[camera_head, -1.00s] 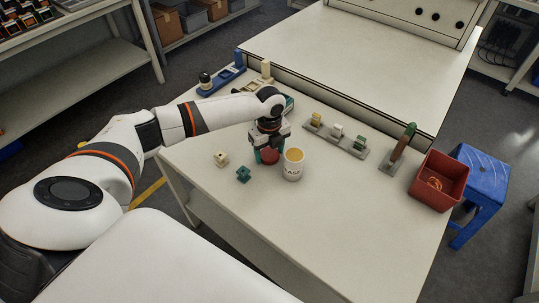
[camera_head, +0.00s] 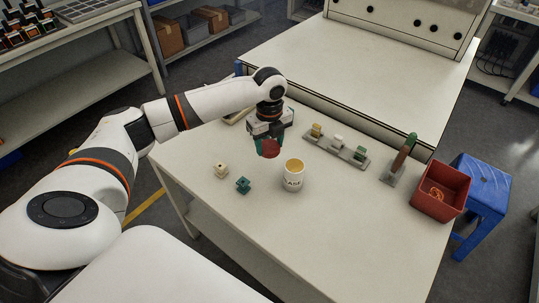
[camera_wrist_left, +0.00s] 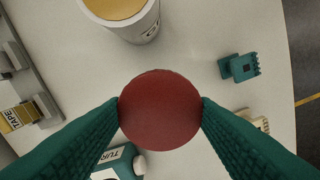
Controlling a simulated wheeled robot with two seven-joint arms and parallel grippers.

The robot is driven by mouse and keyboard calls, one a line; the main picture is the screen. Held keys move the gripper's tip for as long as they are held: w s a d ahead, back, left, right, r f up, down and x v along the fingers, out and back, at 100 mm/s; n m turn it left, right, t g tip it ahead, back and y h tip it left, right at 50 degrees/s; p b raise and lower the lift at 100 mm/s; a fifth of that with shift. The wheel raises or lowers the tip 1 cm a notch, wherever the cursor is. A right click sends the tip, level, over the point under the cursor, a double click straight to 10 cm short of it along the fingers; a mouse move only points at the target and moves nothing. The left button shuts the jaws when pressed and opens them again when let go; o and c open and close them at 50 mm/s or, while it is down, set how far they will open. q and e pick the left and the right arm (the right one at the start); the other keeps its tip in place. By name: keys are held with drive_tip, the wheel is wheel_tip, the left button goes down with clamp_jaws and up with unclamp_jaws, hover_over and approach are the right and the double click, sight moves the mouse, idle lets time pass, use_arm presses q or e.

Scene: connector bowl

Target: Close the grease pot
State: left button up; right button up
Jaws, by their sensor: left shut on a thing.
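The grease pot (camera_head: 293,178) is a white cylinder with dark lettering, standing upright and uncovered on the table. Yellow grease shows inside it, also in the left wrist view (camera_wrist_left: 118,8). My left gripper (camera_head: 268,148) is shut on a round dark red lid (camera_head: 270,149). In the left wrist view the lid (camera_wrist_left: 160,110) sits flat between the two green fingers. The lid is held above the table, up and to the left of the pot in the head view, apart from it. My right gripper is not in view.
A cream connector (camera_head: 221,170) and a teal connector (camera_head: 243,185) lie left of the pot. A grey rack with small blocks (camera_head: 337,147), a stand with a green-handled tool (camera_head: 400,160) and a red bin (camera_head: 440,190) are to the right. The table front is clear.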

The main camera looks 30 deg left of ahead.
use_arm(q)
drive_tip(key=shift+r, duration=1)
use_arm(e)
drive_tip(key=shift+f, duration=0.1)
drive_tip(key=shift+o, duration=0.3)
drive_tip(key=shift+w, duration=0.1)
